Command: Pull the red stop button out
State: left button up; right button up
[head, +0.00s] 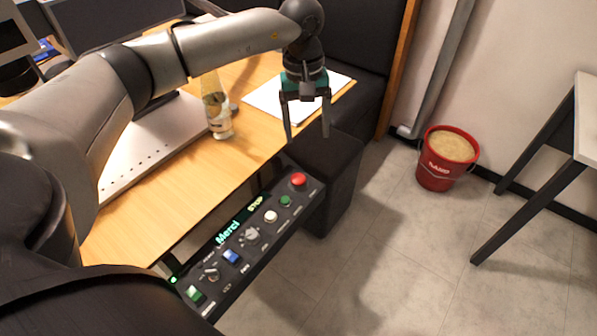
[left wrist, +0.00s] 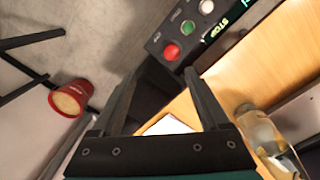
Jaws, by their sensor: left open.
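The red stop button (head: 298,180) is at the far right end of a black control panel (head: 240,262) along the table's front edge. In the left wrist view the red button (left wrist: 171,52) shows beyond my finger tips, at upper middle, beside a green button (left wrist: 188,27). My left gripper (head: 307,136) is open and empty. In the head view it hangs over the table corner, above and behind the red button. Its fingers (left wrist: 160,82) are apart and do not touch the button. My right gripper is not in view.
A glass bottle (head: 216,108) and white paper (head: 290,98) stand or lie on the wooden table (head: 190,185). A dark box-like seat (head: 330,175) is right of the panel. A red bucket (head: 437,178) is on the floor. The space in front of the panel is clear.

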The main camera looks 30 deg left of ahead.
aim_at(298, 177)
pick_arm(q)
jog(key=shift+y, duration=0.4)
jog(key=f+b, duration=0.1)
jog(key=f, duration=0.3)
jog(key=a+f+b, duration=0.1)
jog(key=f+b, duration=0.1)
jog(key=f, duration=0.3)
jog(key=a+f+b, duration=0.1)
jog(key=f, duration=0.3)
jog(key=shift+s+f+b, duration=0.1)
jog(key=shift+f+b, duration=0.15)
jog(key=shift+b, duration=0.05)
jog(key=shift+f, duration=0.65)
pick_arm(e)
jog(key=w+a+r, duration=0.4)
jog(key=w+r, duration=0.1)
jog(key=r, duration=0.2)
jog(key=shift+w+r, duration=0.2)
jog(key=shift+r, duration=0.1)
pick_arm(q)
jog(key=shift+c, duration=0.2)
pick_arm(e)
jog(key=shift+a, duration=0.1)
pick_arm(q)
grip_shut()
